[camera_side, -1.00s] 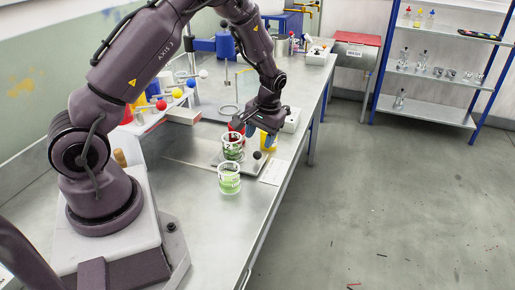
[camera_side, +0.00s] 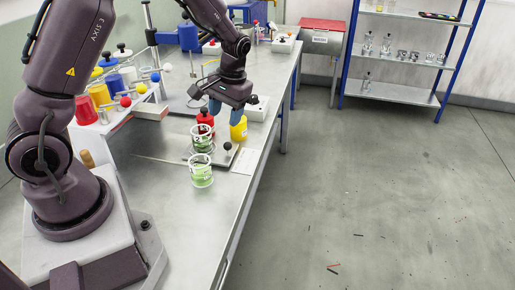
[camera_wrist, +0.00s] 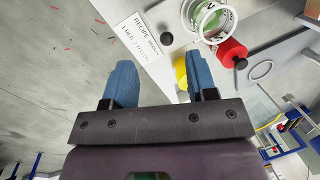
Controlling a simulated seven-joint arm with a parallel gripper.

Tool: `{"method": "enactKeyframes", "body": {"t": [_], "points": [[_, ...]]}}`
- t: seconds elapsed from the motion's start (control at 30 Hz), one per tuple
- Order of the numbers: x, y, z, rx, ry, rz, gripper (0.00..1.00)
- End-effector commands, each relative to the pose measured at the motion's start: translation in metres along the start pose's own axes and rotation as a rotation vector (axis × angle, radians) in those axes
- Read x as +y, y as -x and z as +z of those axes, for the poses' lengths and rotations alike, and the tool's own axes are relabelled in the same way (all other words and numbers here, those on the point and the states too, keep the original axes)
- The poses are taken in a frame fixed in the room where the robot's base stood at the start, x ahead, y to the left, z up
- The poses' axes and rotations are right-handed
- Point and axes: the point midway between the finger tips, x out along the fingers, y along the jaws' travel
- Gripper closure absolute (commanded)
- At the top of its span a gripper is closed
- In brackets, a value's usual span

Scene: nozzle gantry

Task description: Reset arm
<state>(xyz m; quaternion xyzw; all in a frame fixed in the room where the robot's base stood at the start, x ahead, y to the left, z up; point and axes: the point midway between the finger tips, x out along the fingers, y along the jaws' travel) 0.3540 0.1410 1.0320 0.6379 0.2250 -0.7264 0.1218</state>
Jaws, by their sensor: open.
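My gripper (camera_side: 226,108) hangs above the bench, open and empty, with its blue fingers apart; they also show in the wrist view (camera_wrist: 163,85). Below it stand a red container (camera_side: 206,120) and a yellow container (camera_side: 238,130). A glass beaker (camera_side: 202,140) stands on a metal plate in front of the red container. A second beaker with green contents (camera_side: 201,174) stands nearer on the bench. In the wrist view, the red container (camera_wrist: 232,52) lies right of the fingers, and the yellow one (camera_wrist: 181,72) is partly hidden by a finger.
A recipe card (camera_wrist: 137,36) lies by the metal plate (camera_side: 214,158). Colored containers and ball-topped levers stand on a rack (camera_side: 125,110) at left. A red-topped cabinet (camera_side: 321,38) and blue-framed shelves (camera_side: 400,92) stand behind.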

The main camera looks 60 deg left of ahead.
Motion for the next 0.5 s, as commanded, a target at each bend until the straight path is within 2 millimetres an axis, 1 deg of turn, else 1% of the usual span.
{"method": "enactKeyframes", "body": {"t": [0.03, 0.17, 0.3, 0.37, 0.4, 0.5], "points": [[0.004, 0.014, 0.011, 0.011, -0.025, 0.024, 0.48], [0.013, 0.048, 0.045, 0.047, -0.106, 0.085, 0.48], [0.021, 0.087, 0.087, 0.119, -0.202, 0.146, 0.48], [0.023, 0.102, 0.105, 0.159, -0.244, 0.167, 0.48], [0.024, 0.110, 0.118, 0.187, -0.270, 0.180, 0.48], [0.025, 0.129, 0.148, 0.263, -0.333, 0.206, 0.48]]}}
